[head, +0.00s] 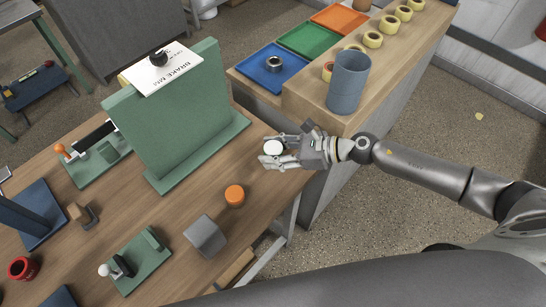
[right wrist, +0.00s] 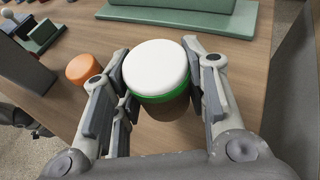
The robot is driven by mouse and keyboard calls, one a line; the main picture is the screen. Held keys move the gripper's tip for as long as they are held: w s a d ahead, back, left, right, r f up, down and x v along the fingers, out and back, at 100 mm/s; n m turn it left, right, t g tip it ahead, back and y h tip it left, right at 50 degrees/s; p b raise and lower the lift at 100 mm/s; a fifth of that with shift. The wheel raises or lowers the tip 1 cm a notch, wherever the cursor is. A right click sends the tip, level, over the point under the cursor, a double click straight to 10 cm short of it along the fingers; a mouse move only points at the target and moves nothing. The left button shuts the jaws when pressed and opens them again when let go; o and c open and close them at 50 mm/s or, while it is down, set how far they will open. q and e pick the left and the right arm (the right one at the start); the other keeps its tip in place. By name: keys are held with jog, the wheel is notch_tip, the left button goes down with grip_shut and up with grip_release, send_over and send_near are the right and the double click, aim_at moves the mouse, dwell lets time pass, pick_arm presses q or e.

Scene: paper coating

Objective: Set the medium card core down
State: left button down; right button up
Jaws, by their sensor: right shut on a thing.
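What looks like the medium card core is a short round piece with a white top and a green band (right wrist: 157,72), its lower side brown. In the head view its white top (head: 273,147) shows between my right fingers. My right gripper (head: 270,153) is shut on it, with a finger on either side in the right wrist view (right wrist: 160,92). It is over the right edge part of the wooden table (head: 188,190). Whether its underside touches the table is hidden. My left gripper is not in view.
An orange-topped round piece (head: 235,195) and a grey block (head: 205,236) stand nearby on the table. A green upright panel on a base (head: 165,115) stands behind. A blue-grey cup (head: 348,82) stands on the side counter. Bare wood lies between panel base and orange piece.

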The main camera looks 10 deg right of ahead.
jog(key=shift+w+f, duration=0.35)
jog(key=shift+f, duration=0.15)
notch_tip(320, 180, down, 3)
jog(key=shift+r+p, duration=0.2)
jog(key=shift+p, duration=0.1)
jog(key=shift+f, duration=0.1)
jog(key=shift+s+f+b, duration=0.1)
jog(key=shift+f+b, duration=0.15)
jog(key=shift+b, duration=0.05)
jog(key=o, duration=1)
jog(key=shift+r, duration=0.1)
